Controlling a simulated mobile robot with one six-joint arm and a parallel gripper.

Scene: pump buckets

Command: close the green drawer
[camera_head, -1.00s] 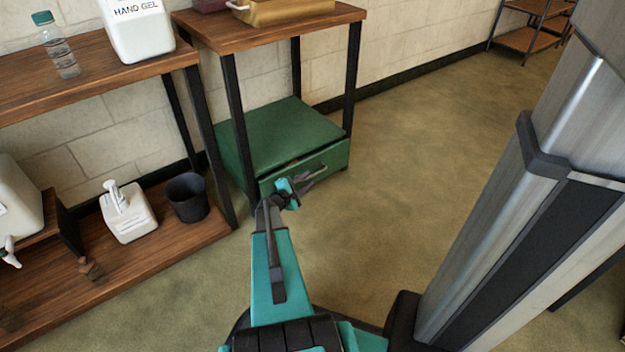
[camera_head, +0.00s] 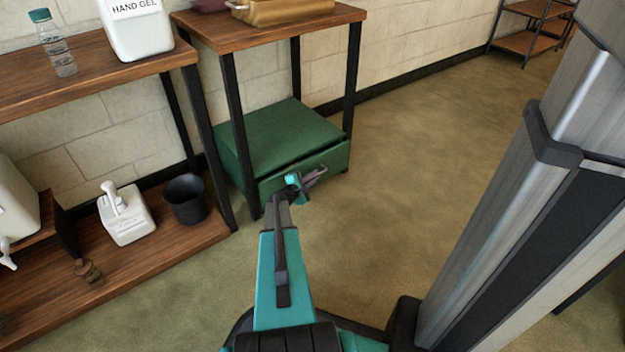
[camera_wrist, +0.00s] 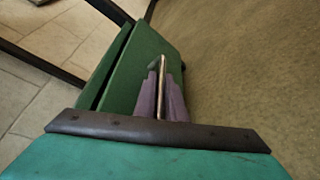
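The green drawer (camera_head: 327,161) is the front of a low green cabinet (camera_head: 275,136) on the floor under a wooden table. It stands slightly out, with a narrow dark gap behind its front. The drawer front also shows in the wrist view (camera_wrist: 135,70), with the gap along its left side. My gripper (camera_head: 314,177) is at the drawer's front. In the wrist view its purple fingers (camera_wrist: 161,98) lie close on both sides of the metal handle (camera_wrist: 161,75) and appear shut on it. The handle's lower end is hidden by my wrist.
A table leg (camera_head: 240,140) stands close to the drawer's left edge. A black bin (camera_head: 186,200) and a white pump bottle (camera_head: 127,213) stand on the low shelf at left. The floor (camera_head: 430,150) right of the cabinet is clear.

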